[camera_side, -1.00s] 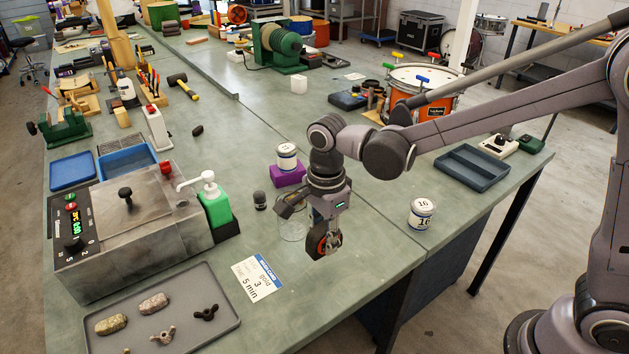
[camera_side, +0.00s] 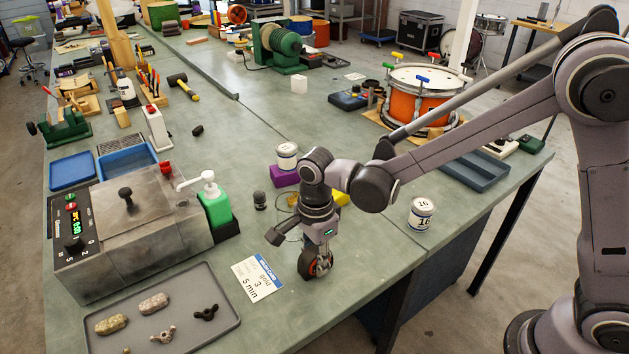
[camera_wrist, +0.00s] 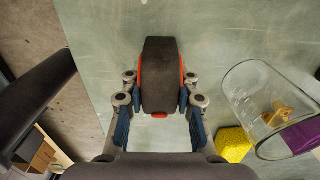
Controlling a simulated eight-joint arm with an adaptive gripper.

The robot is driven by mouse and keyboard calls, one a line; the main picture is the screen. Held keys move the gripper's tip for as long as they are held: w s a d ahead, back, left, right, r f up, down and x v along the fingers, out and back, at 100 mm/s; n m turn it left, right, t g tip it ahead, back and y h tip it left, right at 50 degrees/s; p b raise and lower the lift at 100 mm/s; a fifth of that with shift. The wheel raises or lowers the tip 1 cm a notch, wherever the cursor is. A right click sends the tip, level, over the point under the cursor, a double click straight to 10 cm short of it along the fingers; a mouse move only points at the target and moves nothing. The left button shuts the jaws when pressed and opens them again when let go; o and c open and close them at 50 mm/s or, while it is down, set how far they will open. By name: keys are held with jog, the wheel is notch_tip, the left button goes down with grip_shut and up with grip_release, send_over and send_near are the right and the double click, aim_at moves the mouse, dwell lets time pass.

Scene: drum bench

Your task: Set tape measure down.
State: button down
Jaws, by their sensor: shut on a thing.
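The tape measure (camera_side: 311,265) is dark with orange-red sides. It stands on edge between the fingers of my gripper (camera_side: 318,255), low over the green bench near its front edge. From the side I cannot tell for sure whether it touches the bench top. In the wrist view the tape measure (camera_wrist: 160,75) sits between both blue-padded fingers of my gripper (camera_wrist: 160,115), which are shut on its sides.
A clear glass (camera_wrist: 262,105) lies beside the grip in the wrist view, with a yellow block (camera_wrist: 233,144) close by. A printed card (camera_side: 257,277) lies left of my gripper. A numbered can (camera_side: 421,213) stands to the right. The bench's front edge is near.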

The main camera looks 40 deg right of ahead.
aim_at(315, 249)
jog(key=c, duration=1)
grip_release()
notch_tip(315, 249, up, 12)
jog(key=shift+d+r, duration=0.15)
jog(key=shift+s+d+r+n+t, duration=0.1)
jog(key=shift+s+d+n+t, duration=1.4)
jog(key=shift+d+n, duration=1.55)
jog(key=shift+s+d+r+n+t, duration=0.15)
jog(key=shift+s+d+n+t, duration=0.75)
jog(key=shift+s+d+n, duration=1.65)
jog(key=shift+s+d+r+n+t, duration=0.1)
jog(key=shift+s+d+n+t, duration=1.15)
jog(key=shift+d+n, duration=2.2)
